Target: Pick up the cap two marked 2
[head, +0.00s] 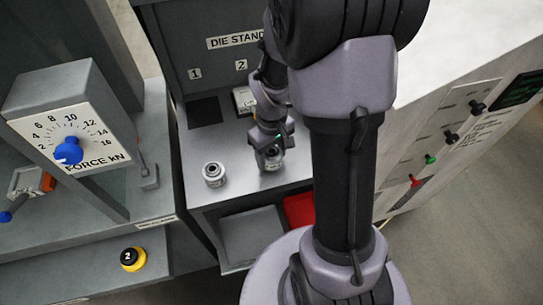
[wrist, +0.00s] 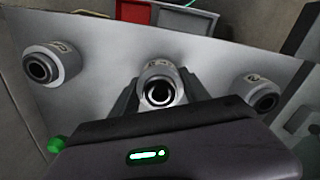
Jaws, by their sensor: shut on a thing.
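My gripper (head: 270,150) is shut around a small silver, round cap (wrist: 160,85), which stands upright between its fingers on the grey stand (head: 190,155). In the wrist view the cap's dark hole faces the camera. A dark mark on its side is too small to read surely. My gripper also shows in the wrist view (wrist: 160,100). A similar cap (head: 213,174) stands to the left, apart from my gripper; it appears at the right of the wrist view (wrist: 262,92). A third cap (wrist: 52,63) is at the left there, hidden by my arm in the head view.
A red bin (head: 299,210) and a grey bin (head: 252,234) sit below the stand's front edge. The stand's back panel carries marks 1 and 2. A press with a force dial (head: 70,118) stands left. A yellow-ringed black button marked 2 (head: 132,258) is in front of it.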

